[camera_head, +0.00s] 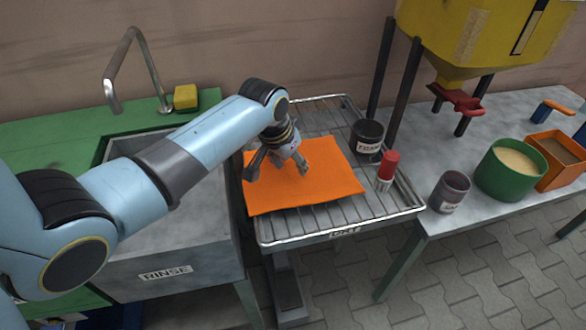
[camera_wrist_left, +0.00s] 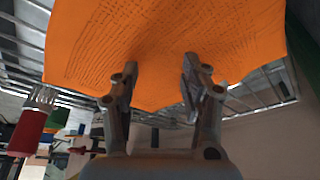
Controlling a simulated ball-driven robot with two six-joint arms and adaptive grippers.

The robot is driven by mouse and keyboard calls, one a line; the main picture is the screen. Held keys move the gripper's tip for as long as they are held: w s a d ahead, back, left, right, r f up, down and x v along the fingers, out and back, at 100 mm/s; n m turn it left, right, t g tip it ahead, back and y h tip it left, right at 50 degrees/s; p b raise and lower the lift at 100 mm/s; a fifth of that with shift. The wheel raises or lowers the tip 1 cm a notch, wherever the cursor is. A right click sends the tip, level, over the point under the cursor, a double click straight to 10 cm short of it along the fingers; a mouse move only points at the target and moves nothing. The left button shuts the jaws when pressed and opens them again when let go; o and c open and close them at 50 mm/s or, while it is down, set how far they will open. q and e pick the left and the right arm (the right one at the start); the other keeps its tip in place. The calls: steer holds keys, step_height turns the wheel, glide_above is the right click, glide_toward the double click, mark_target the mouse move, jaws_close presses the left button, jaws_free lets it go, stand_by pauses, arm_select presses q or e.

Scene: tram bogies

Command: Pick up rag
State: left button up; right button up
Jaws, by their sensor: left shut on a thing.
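The orange rag (camera_head: 325,188) lies spread flat on the wire rack (camera_head: 385,215) in the head view. In the left wrist view the rag (camera_wrist_left: 165,35) fills the top, with a dotted texture. My left gripper (camera_head: 278,172) points down onto the rag's upper left part. The left wrist view shows its two fingers (camera_wrist_left: 159,72) against the cloth with a gap between them, and it is shut on the rag. The exact grip on the cloth is hard to see. My right gripper is not in view.
On the rack stand a dark cup labelled FOAM (camera_head: 367,137) and a red-capped bottle (camera_head: 388,168). The RINSE sink (camera_head: 190,245) is at left, with a faucet (camera_head: 132,60) and yellow sponge (camera_head: 186,97). A grey table (camera_head: 420,135) with a green bowl (camera_head: 505,172) is at right.

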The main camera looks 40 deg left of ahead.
arm_select(q)
steer(key=shift+s+d+f, duration=0.2)
steer(key=shift+s+f, duration=0.1)
steer(key=shift+f, duration=0.15)
steer(key=c, duration=0.4)
steer(key=shift+c, duration=1.3)
steer(key=shift+r, duration=0.1)
jaws_close()
steer(key=shift+w+a, duration=0.1)
step_height(320, 180, up, 13)
steer(key=p, duration=1.3)
steer(key=shift+w, duration=0.15)
jaws_free()
steer(key=shift+f, duration=0.35)
steer(key=o, duration=1.6)
steer(key=shift+c, duration=0.2)
